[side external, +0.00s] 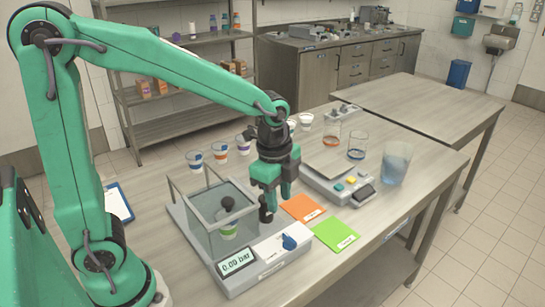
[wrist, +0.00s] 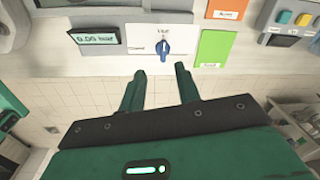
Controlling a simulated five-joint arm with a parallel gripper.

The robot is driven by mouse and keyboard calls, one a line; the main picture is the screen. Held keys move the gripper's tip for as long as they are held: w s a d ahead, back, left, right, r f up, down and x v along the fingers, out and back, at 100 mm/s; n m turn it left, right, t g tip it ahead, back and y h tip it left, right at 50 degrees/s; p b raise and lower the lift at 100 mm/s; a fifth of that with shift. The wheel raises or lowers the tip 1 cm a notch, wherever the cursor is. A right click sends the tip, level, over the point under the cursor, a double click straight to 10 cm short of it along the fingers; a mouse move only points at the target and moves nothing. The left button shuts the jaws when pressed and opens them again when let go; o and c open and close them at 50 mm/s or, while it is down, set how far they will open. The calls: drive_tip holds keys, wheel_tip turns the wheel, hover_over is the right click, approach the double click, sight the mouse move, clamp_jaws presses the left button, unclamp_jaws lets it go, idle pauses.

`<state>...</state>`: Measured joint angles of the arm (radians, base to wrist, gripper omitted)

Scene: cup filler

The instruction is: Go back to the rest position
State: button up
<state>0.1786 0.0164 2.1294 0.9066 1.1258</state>
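My gripper (side external: 275,205) hangs from the green arm, pointing down, above the front right part of a grey device (side external: 214,270) with a clear box (side external: 205,215). In the wrist view my gripper (wrist: 159,78) has its two green fingers apart, with nothing between them. A blue knob (side external: 289,242) is on the device's white panel, below the gripper and apart from it. The knob also shows in the wrist view (wrist: 163,48), just beyond the fingertips. The display (side external: 236,262) reads about 0.00 bar. A small cup (side external: 228,232) stands inside the clear box.
An orange card (side external: 303,208) and a green card (side external: 337,236) lie right of the device. A scale (side external: 340,180), beakers (side external: 357,146) and a blue-tinted container (side external: 396,165) stand further right. Several small cups (side external: 219,152) line the table behind. A clipboard (side external: 118,203) lies at left.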

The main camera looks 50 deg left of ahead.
drive_tip(key=s+a+r+n+t, duration=0.4)
drive_tip(key=s+a+r+n, duration=0.2)
drive_tip(key=s+n, duration=0.6)
wheel_tip(320, 180, up, 2)
drive_tip(key=n, duration=0.3)
drive_tip(key=shift+s+a+t, duration=0.15)
drive_tip(key=shift+s+t, duration=0.05)
drive_tip(key=shift+t, duration=0.1)
